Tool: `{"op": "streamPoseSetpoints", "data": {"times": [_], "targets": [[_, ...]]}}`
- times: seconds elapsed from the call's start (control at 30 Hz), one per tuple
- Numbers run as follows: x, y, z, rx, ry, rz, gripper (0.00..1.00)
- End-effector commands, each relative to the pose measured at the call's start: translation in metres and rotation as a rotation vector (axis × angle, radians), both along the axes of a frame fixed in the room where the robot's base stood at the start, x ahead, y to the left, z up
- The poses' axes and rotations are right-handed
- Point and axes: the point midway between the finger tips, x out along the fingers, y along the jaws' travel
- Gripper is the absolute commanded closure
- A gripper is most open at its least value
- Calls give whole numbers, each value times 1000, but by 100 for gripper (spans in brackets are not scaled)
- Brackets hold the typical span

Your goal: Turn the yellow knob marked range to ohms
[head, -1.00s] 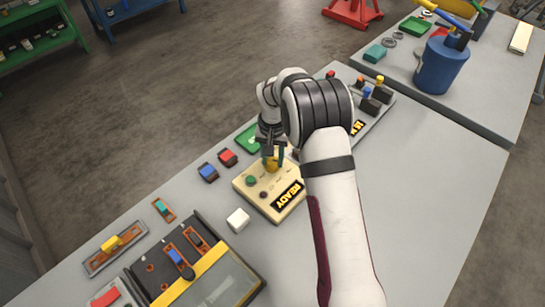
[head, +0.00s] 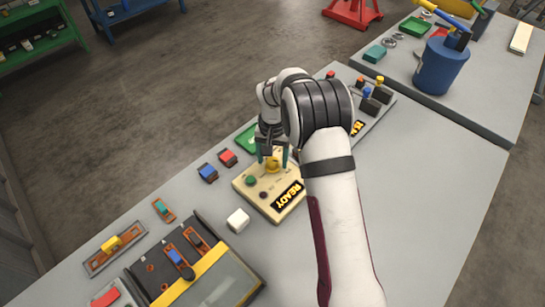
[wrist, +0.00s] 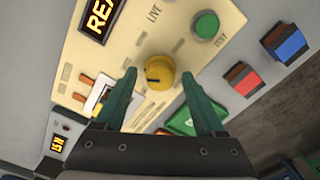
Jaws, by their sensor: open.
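The yellow knob (wrist: 160,73) sits on a cream panel (wrist: 150,30), with a dark pointer line on its face. In the head view the knob (head: 272,164) shows just below my gripper (head: 272,158). In the wrist view my gripper (wrist: 158,82) is open, its two green fingers on either side of the knob and apart from it. The range marking and the ohms mark are too small to read. The panel also bears a lit READY display (head: 287,195) and a green button (wrist: 205,25).
The table's right side is clear.

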Motion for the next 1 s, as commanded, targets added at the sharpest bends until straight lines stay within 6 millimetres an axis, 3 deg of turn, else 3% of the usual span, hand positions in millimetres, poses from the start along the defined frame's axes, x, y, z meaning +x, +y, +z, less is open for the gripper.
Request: {"op": "streamPoseSetpoints", "data": {"times": [0.13,0.23,0.5,0.6,0.8,1.0], "targets": [[0,0,7,1,-1,0,29],[1,0,27,0,-4,0,29],[1,0,112,1,-7,-1,29],[0,0,136,1,-4,-1,29],[0,0,157,0,-1,-1,29],[0,0,158,0,0,0,29]]}}
